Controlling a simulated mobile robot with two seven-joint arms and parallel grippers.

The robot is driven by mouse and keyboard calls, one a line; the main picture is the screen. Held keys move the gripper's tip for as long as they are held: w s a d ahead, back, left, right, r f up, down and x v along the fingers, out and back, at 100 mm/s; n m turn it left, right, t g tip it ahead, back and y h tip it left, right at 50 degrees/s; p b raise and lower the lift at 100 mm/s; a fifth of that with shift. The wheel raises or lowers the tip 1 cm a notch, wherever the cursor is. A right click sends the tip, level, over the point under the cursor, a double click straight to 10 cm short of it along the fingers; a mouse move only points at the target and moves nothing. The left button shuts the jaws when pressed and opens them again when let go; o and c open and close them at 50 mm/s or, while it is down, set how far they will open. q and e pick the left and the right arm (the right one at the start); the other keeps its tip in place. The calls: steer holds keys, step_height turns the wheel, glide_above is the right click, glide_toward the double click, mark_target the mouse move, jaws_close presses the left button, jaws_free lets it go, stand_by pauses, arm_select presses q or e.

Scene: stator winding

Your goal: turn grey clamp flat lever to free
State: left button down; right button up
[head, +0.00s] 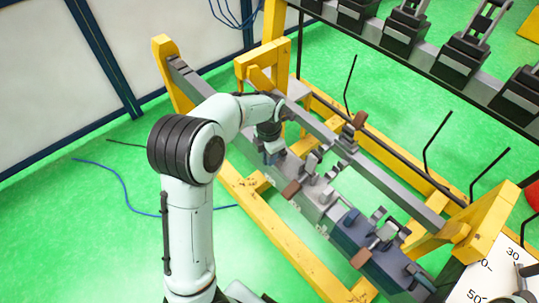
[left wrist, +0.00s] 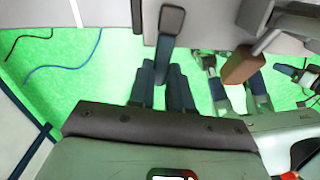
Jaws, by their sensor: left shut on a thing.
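My left gripper (head: 272,150) is at the far left end of the row of clamps on the grey beam in the head view. In the left wrist view, my left gripper (left wrist: 163,82) has its dark fingers close on both sides of a narrow grey flat lever (left wrist: 171,22) with a dark rounded end. It is shut on that lever. The grey clamp's body is largely hidden behind my wrist in the head view. My right gripper is not in view.
More clamps (head: 380,235) and brown blocks (head: 291,190) sit along the beam to the right. A brown block (left wrist: 242,65) is close to the right of the gripper in the left wrist view. A yellow frame (head: 272,228) surrounds the beam. Green floor (head: 100,220) is open at left.

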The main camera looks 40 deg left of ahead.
arm_select(q)
steer(key=shift+d+n, duration=0.25)
steer(key=shift+n, duration=0.55)
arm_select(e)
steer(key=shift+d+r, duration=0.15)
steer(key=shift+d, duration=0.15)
arm_select(q)
steer(key=shift+s, duration=0.1)
steer(key=c, duration=1)
jaws_free()
steer(key=shift+c, duration=0.2)
step_height(320, 180, up, 14)
steer(key=p, duration=0.1)
steer(key=shift+f, duration=0.25)
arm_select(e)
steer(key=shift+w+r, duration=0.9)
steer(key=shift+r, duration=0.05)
